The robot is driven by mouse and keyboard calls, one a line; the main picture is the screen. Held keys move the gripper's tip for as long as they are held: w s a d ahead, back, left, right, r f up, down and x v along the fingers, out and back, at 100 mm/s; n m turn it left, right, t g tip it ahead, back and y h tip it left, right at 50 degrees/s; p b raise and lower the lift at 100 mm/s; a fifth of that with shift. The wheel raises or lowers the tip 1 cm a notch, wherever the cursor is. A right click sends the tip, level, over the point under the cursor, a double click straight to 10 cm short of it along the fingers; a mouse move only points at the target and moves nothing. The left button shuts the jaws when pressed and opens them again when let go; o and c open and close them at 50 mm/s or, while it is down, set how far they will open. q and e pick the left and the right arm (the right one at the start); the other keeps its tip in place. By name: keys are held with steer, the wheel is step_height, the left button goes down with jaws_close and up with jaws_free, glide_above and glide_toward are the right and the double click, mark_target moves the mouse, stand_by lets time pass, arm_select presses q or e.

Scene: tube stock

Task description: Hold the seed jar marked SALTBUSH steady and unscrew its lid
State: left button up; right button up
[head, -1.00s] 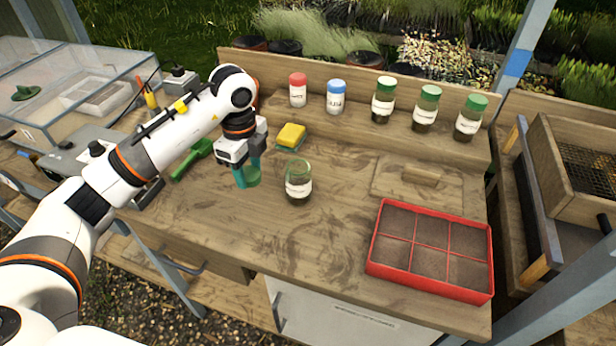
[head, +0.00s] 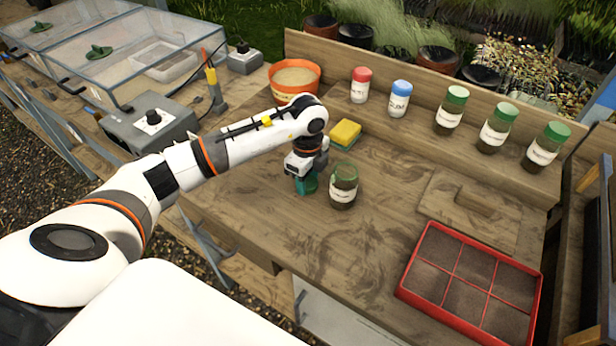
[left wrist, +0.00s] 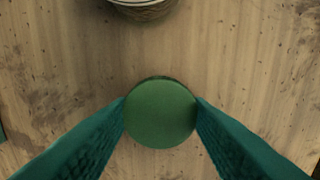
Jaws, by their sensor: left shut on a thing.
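A glass seed jar (head: 343,187) with a white label and dark contents stands upright on the bench. Its top is open, with no lid on it; the label is too small to read. Its lower part shows at the top edge of the left wrist view (left wrist: 145,10). My left gripper (head: 306,184) points down just left of the jar, apart from it. Its teal fingers are shut on a round green lid (left wrist: 160,113), low over the bench; I cannot tell whether the lid touches the wood. My right gripper is not in view.
Several lidded jars (head: 497,128) stand on the back ledge. A yellow sponge (head: 345,133) lies behind my gripper. A red divided tray (head: 470,285) sits at front right, near a wooden board (head: 470,208). An orange pot (head: 294,80) stands at back left.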

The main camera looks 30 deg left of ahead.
arm_select(q)
steer(key=shift+f, duration=0.2)
steer(key=shift+f, duration=0.15)
steer(key=o, duration=1.1)
